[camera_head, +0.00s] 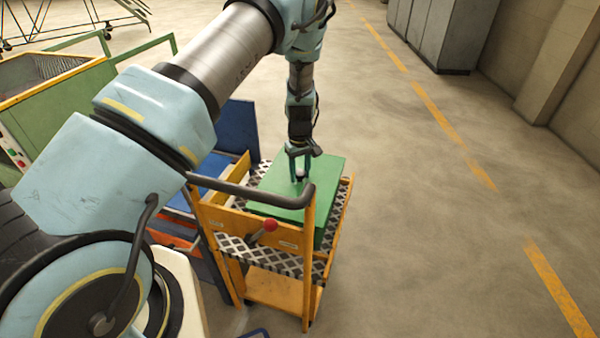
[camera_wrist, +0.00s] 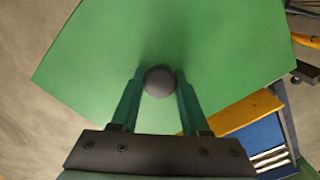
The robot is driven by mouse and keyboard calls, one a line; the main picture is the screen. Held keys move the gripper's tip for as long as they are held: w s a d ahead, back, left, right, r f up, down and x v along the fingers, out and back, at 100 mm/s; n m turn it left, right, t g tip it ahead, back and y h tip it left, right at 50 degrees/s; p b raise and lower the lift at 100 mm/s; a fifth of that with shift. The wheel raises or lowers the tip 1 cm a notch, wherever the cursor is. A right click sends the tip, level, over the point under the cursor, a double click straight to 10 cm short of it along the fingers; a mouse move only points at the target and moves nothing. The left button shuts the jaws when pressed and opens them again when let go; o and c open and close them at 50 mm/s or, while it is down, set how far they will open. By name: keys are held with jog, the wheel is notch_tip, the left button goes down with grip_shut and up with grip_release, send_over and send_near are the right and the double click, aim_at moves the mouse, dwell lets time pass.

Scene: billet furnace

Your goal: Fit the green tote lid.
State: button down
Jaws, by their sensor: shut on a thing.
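The green tote lid (camera_head: 325,172) is a flat green panel above the checker-plate top of a yellow cart. It also fills much of the wrist view (camera_wrist: 220,50). A dark round knob (camera_wrist: 159,82) stands on the lid. My gripper (camera_head: 299,178) points down over the lid, with its two green fingers on either side of the knob, shut on it. The same fingers show in the wrist view (camera_wrist: 159,90). A green side (camera_head: 319,238) shows below the lid's near right edge. Whether the lid rests flush on a tote is hard to tell, as the cart's handle partly hides it.
The yellow cart (camera_head: 308,262) has a dark handle bar (camera_head: 245,190) and a red-knobbed lever (camera_head: 269,225) at its near side. Blue panels (camera_head: 238,125) and a green machine (camera_head: 60,110) stand to the left. Grey cabinets (camera_head: 440,30) stand at the back right. The floor on the right is clear.

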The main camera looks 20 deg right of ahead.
jog(key=shift+f, duration=0.4)
dwell(0.5)
jog(key=shift+c, duration=1.6)
grip_release()
jog(key=shift+b, duration=0.3)
notch_tip(320, 180, up, 11)
jog(key=shift+f+b, duration=0.1)
jog(key=shift+b, duration=1.1)
